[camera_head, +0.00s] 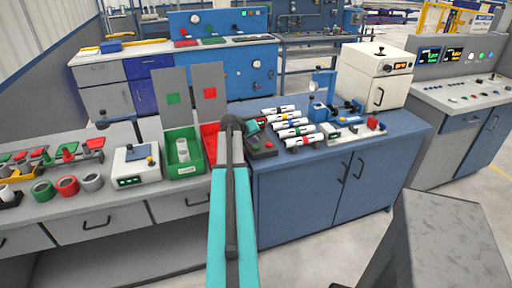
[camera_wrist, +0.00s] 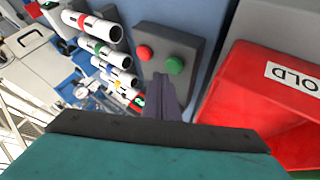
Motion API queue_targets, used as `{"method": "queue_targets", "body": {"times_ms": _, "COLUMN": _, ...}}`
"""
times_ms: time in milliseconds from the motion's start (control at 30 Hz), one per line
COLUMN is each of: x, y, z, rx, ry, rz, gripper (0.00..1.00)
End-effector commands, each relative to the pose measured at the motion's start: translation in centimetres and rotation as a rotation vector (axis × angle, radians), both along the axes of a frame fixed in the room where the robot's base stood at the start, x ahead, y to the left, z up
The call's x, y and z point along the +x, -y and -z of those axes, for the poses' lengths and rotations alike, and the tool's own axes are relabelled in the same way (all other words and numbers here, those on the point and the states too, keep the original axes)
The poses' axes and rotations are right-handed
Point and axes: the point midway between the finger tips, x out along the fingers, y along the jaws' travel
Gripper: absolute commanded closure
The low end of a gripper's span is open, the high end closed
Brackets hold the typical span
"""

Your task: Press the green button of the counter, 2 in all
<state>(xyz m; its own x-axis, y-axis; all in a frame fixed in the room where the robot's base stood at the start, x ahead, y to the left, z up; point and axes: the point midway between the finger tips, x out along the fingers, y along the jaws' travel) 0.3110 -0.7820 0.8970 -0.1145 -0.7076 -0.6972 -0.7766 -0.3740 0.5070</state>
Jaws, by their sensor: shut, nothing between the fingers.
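A dark grey button box (camera_wrist: 190,41) carries a red button (camera_wrist: 145,53) and a green button (camera_wrist: 175,65) in the wrist view. My gripper (camera_wrist: 162,80) is shut and empty, with its tips over the box, just beside and below the green button in the picture. I cannot tell whether the tips touch the button or the box. In the head view the button box (camera_head: 264,153) sits at the left end of the blue cabinet top, partly hidden by my arm. The green button is not clearly visible there.
A red bin (camera_wrist: 233,92) marked "OLD" stands close beside the box. Several white pipes with coloured bands (camera_wrist: 93,26) lie on its other side. A green bin (camera_head: 185,168) holding a pale pipe and a white device with a green display (camera_head: 134,165) stand farther left.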

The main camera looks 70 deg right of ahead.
Motion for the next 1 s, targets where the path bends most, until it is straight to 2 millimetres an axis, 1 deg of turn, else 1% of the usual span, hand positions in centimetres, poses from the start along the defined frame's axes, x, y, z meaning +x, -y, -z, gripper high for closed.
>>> {"method": "queue_targets", "body": {"times_ms": 267, "x": 0.0, "y": 0.0, "z": -0.3, "rx": -0.001, "ry": 0.0, "rz": -0.001, "gripper": 1.0}}
{"method": "queue_targets", "body": {"times_ms": 1000, "x": 0.0, "y": 0.0, "z": -4.8, "rx": 0.0, "ry": 0.0, "rz": 0.0, "gripper": 1.0}}
